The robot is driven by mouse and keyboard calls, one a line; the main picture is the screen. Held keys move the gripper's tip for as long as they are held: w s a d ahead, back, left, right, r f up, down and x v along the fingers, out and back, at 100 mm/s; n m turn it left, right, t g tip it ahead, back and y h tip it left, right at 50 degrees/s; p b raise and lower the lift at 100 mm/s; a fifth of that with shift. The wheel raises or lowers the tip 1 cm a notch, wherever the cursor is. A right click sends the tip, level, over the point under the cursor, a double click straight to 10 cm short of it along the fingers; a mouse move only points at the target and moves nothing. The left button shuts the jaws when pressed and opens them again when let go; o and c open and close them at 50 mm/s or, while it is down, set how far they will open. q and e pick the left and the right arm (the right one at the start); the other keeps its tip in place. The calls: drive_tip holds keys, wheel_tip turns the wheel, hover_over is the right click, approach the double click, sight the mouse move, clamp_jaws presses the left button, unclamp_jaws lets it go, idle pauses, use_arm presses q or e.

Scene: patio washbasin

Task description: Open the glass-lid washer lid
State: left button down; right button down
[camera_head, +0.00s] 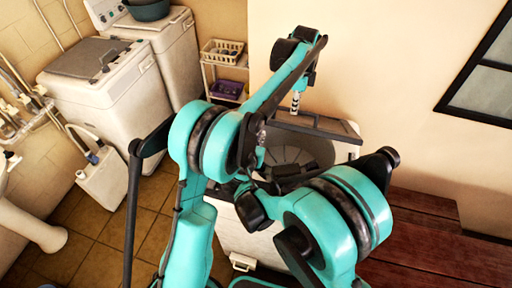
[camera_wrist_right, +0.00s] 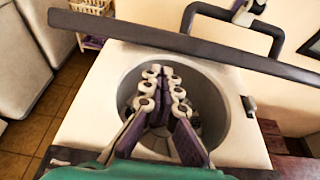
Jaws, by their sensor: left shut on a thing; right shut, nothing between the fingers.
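The white washer (camera_head: 238,237) stands in front of me, partly hidden by my arms. Its round drum (camera_head: 318,151) is uncovered, and the drum opening also shows in the right wrist view (camera_wrist_right: 222,88). The lid (camera_wrist_right: 180,42) is raised and shows nearly edge-on as a dark bar across the right wrist view; its edge also shows in the head view (camera_head: 325,133). My left gripper (camera_head: 295,104) is shut on the lid's dark handle (camera_wrist_right: 279,38). My right gripper (camera_wrist_right: 163,78) is shut and empty, pointing over the drum.
Two other washers, one with a dark lid (camera_head: 88,57), stand at the back left. A shelf with a basket (camera_head: 222,52) is behind. A white jug (camera_head: 103,178) is at left. A reddish wooden bench (camera_head: 440,240) is at right, by the wall.

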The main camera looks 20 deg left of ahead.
sight(264, 122)
use_arm(q)
drive_tip(key=shift+w+f, duration=0.15)
drive_tip(key=shift+w, duration=0.1)
use_arm(e)
drive_tip(key=shift+w+r, duration=0.4)
drive_tip(key=shift+r, duration=0.1)
drive_tip(key=shift+w+r, duration=0.4)
drive_tip(key=shift+r, duration=0.2)
drive_tip(key=shift+w+r, duration=0.35)
drive_tip(key=shift+r, duration=0.25)
use_arm(q)
drive_tip(key=c, duration=1.7)
unclamp_jaws()
drive_tip(key=shift+o, duration=0.8)
drive_tip(key=shift+w, duration=0.1)
use_arm(e)
drive_tip(key=shift+w+f, duration=0.1)
use_arm(q)
drive_tip(key=shift+s, duration=0.2)
